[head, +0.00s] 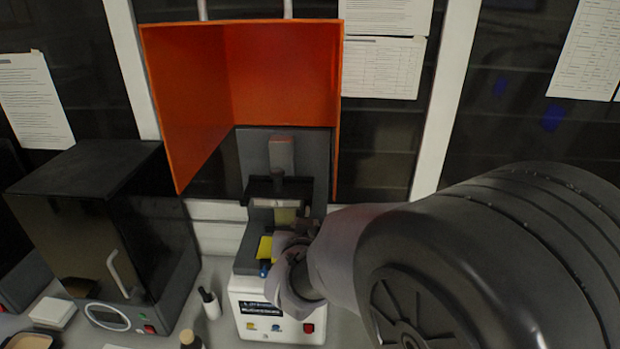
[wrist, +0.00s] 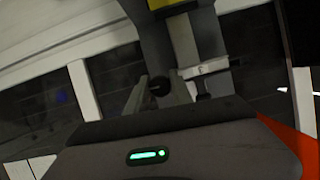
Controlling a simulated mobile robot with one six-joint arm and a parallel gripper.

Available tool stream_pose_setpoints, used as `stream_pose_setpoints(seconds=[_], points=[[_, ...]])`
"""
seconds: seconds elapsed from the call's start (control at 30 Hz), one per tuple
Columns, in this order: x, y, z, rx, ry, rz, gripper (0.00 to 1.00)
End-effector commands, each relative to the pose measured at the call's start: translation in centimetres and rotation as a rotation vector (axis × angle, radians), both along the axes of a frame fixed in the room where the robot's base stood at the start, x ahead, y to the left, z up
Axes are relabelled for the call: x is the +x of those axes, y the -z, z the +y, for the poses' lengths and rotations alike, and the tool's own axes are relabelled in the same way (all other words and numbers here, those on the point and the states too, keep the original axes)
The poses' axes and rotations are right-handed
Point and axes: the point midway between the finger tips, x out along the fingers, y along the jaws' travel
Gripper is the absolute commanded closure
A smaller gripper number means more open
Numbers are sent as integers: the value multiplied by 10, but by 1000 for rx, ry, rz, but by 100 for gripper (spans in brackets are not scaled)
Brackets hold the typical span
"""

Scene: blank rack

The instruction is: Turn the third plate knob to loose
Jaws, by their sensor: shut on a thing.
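A white and grey machine (head: 262,316) stands under a raised orange hood (head: 280,75). Its dark upright column and carriage (head: 280,185) rise at the back. My gripper (wrist: 160,88) is at the machine's plate area. In the wrist view its two fingers are shut around a dark round knob (wrist: 160,84). In the head view my gripper (head: 303,232) is at the machine's right side, and my wrist and arm hide the knob. I cannot tell the knob's turn position.
A dark box-like machine (head: 110,235) with a handle stands to the left. A small white bottle with a black cap (head: 210,303) stands between the machines. A yellow part (head: 265,247) is on the machine's left side. The orange hood walls flank the column.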

Motion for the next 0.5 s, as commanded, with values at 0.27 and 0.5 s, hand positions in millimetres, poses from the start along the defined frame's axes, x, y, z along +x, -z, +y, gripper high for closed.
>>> stream_pose_setpoints(seconds=[0.27, 0.5], points=[[0, -6, 1, -261, -3, 8, 100], [0, -4, 1, -487, -2, 15, 100]])
